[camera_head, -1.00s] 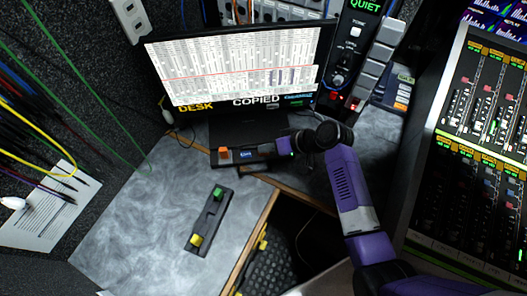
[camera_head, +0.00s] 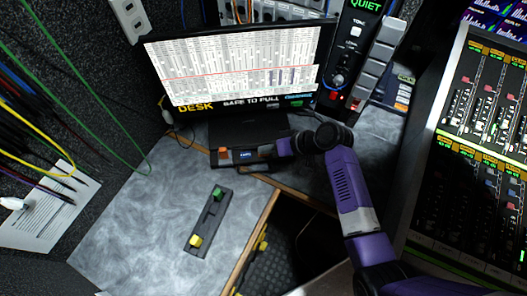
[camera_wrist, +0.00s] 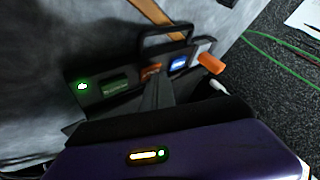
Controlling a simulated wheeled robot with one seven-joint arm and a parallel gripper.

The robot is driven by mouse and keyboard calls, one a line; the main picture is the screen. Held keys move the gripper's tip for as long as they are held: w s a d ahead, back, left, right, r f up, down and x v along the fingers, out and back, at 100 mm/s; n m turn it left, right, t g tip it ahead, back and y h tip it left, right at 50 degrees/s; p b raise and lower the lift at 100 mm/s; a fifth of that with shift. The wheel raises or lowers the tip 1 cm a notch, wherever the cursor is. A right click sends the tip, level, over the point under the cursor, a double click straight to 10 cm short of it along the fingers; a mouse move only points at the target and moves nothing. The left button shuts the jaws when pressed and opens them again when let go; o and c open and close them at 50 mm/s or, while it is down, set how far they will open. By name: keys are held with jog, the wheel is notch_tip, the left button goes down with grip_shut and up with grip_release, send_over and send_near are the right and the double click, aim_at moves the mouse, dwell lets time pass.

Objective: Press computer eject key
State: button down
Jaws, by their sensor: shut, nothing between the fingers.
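The computer is a dark low unit (camera_head: 228,158) under the monitor. Its front has an orange block (camera_head: 225,153) at the left and a small blue-lit display (camera_head: 246,154). In the wrist view the front panel (camera_wrist: 98,102) carries a green light (camera_wrist: 82,86), a dark green key (camera_wrist: 115,86), an orange-brown piece (camera_wrist: 150,71), the blue display (camera_wrist: 178,63) and the orange block (camera_wrist: 211,63). No eject label is readable. My gripper (camera_head: 282,147) is shut and empty, close in front of the panel's right part. Its fingertips are dark, and contact cannot be told.
The monitor (camera_head: 235,65) reads "DESK" and "SAFE TO PULL". A black bar with green and yellow blocks (camera_head: 210,222) lies on the grey desk (camera_head: 150,220). A mixing console (camera_head: 470,150) stands at the right. A dark control column with keys (camera_head: 372,65) stands behind.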

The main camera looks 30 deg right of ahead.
dwell(0.4)
jog(key=shift+r+p, duration=0.8)
notch_tip(320, 180, up, 5)
jog(key=p, duration=0.4)
dwell(0.8)
